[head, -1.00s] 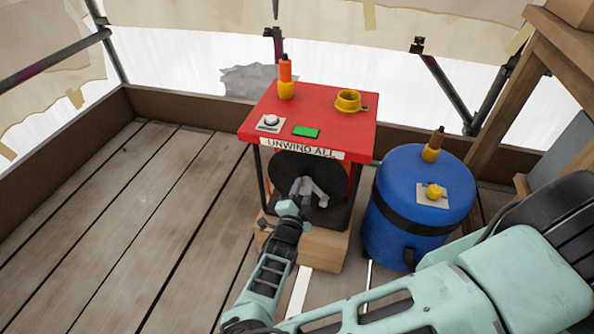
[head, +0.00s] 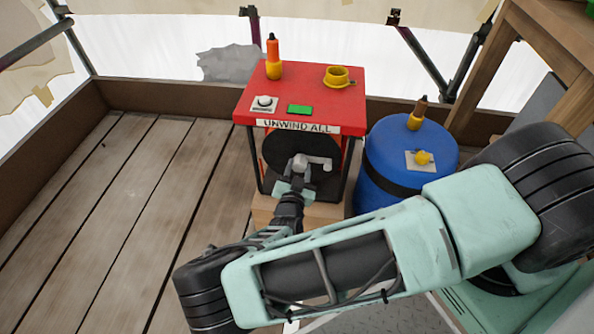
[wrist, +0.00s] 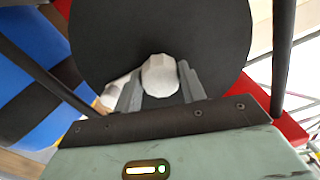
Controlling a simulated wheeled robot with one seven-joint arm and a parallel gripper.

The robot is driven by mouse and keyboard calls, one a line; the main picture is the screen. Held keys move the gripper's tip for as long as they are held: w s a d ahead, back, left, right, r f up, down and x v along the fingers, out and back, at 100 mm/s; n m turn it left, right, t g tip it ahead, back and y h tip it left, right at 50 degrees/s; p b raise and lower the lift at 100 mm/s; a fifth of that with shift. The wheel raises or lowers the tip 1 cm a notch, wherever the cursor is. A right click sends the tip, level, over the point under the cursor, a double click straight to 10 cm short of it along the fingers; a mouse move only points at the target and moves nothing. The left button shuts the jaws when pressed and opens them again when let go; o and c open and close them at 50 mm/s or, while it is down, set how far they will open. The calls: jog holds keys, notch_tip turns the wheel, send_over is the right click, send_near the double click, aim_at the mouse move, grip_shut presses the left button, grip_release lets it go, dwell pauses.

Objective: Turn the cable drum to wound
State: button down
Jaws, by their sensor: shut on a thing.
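The cable drum (head: 281,153) has a round black face and sits in a dark frame under a red top labelled "UNWIND ALL". A pale grey crank handle (head: 318,162) is on the drum's face. My gripper (head: 297,177) is in front of the drum, shut on the crank's knob (wrist: 160,76). In the wrist view the knob is between the two grey fingers, with the black drum face behind it. The crank's arm runs to the right from my gripper in the head view. Part of the drum's lower face is hidden by my gripper.
The red top (head: 310,96) carries an orange-and-yellow plug, a yellow ring socket (head: 337,77), a white button and a green patch. A blue barrel (head: 399,165) stands close on the right. Plank floor (head: 120,200) is clear on the left.

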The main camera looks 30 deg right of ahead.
jog(key=shift+w+d+r+n, duration=0.15)
jog(key=shift+r+n, duration=0.05)
jog(key=shift+n, duration=0.1)
jog(key=c, duration=0.8)
grip_release()
jog(key=shift+c, duration=0.2)
jog(key=shift+f, duration=0.1)
jog(key=shift+s+a, duration=0.25)
jog(key=p+v, duration=0.2)
jog(key=v, duration=1.4)
jog(key=shift+s+a, duration=0.2)
jog(key=shift+s, duration=0.2)
